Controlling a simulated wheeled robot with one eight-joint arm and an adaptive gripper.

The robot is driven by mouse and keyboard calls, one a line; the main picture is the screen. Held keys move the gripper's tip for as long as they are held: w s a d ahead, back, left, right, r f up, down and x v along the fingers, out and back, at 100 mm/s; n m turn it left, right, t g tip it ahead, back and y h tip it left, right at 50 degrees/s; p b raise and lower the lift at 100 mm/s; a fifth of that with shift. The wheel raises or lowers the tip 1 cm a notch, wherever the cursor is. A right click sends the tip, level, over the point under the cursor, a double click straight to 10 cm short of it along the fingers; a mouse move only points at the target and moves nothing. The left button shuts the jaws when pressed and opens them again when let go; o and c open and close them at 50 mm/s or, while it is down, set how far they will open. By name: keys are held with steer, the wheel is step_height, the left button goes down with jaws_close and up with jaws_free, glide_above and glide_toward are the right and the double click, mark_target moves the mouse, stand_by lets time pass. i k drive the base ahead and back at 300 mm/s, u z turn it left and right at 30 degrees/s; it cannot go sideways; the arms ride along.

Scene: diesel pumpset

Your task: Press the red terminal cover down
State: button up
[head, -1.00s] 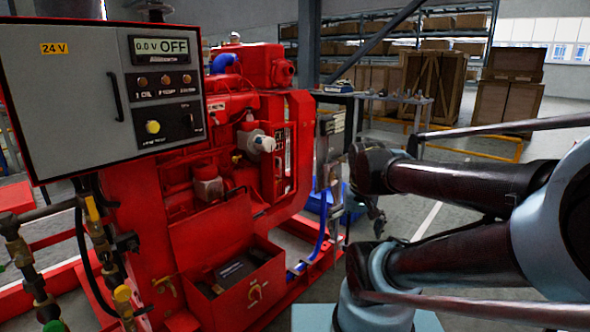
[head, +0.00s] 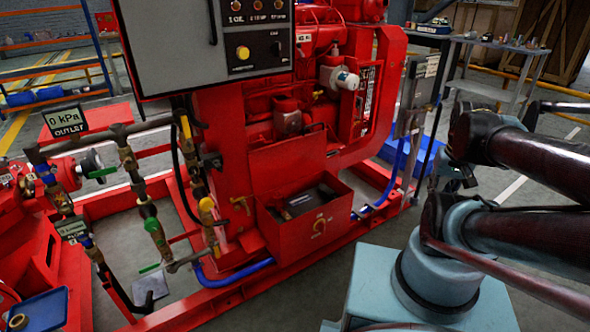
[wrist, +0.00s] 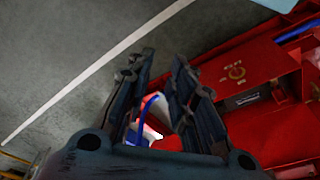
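I cannot make out the red terminal cover for certain among the other red parts. A red open-topped box (head: 300,240) with a yellow mark on its front sits low on the pumpset's base. A dark block, perhaps a battery (head: 302,203), lies inside it; small details there are unclear. The box also shows in the wrist view (wrist: 236,70), at upper right, with the dark block (wrist: 242,98) beside its wall. My gripper (wrist: 166,95) is open and empty, apart from the box. In the head view its dark end is at right, partly hidden by my arm.
A grey control panel (head: 185,45) overhangs the box at upper left. Pipes and valves (head: 150,225) stand left of it, and a blue hose (head: 240,272) runs along the red base frame. Grey floor lies open at right; a metal table (head: 495,90) stands behind.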

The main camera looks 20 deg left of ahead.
mark_target(279, 201)
steer(key=k, duration=1)
steer(key=u, duration=0.8)
steer(key=i, duration=0.35)
steer(key=z, duration=0.3)
